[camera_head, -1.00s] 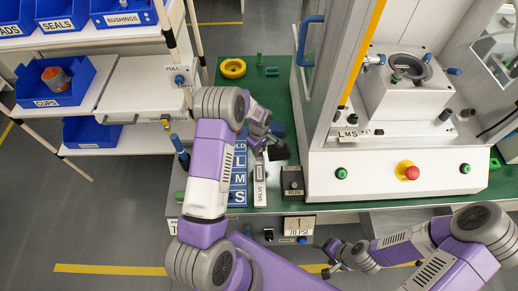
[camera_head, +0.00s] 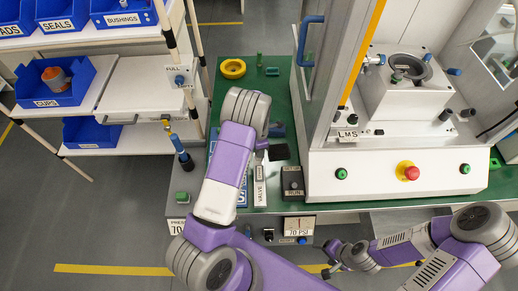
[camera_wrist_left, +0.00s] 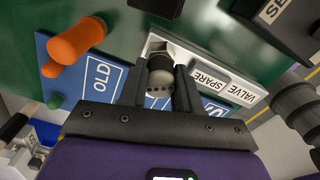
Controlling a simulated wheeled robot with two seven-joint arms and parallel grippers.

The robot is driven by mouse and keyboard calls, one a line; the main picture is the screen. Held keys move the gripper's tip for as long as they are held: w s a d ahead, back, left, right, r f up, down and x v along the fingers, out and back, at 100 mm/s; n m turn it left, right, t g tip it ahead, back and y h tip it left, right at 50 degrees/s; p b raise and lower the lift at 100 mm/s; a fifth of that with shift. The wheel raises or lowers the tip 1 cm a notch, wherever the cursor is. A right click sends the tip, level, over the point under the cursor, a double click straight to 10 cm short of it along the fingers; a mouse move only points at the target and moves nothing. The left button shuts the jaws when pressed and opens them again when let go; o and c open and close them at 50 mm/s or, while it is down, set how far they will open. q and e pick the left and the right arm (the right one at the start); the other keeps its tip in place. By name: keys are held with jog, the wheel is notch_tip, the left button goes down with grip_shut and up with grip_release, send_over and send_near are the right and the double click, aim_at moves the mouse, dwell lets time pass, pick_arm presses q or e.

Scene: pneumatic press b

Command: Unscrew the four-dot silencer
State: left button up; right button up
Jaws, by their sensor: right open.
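In the left wrist view, a grey, round-ended silencer (camera_wrist_left: 160,80) with several small dark dots on its end stands at the white block labelled SPARE VALVE (camera_wrist_left: 225,85). My left gripper (camera_wrist_left: 161,92) straddles it, one dark finger on each side. The fingers look very close to its sides; I cannot tell whether they grip it. In the head view my left arm hides the silencer and most of that gripper, beside the VALVE label (camera_head: 260,190). My right gripper (camera_head: 329,262) is open and empty at the front, below the table edge.
A blue mat marked OLD (camera_wrist_left: 100,80) lies beside the valve, with an orange peg (camera_wrist_left: 75,42) near it. The white press (camera_head: 400,175) stands right of the valve. A yellow ring (camera_head: 232,68) lies behind on the green table. Shelves with blue bins (camera_head: 50,85) stand left.

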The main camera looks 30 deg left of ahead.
pick_arm(q)
jog(key=shift+o, duration=0.8)
jog(key=m, duration=1.2)
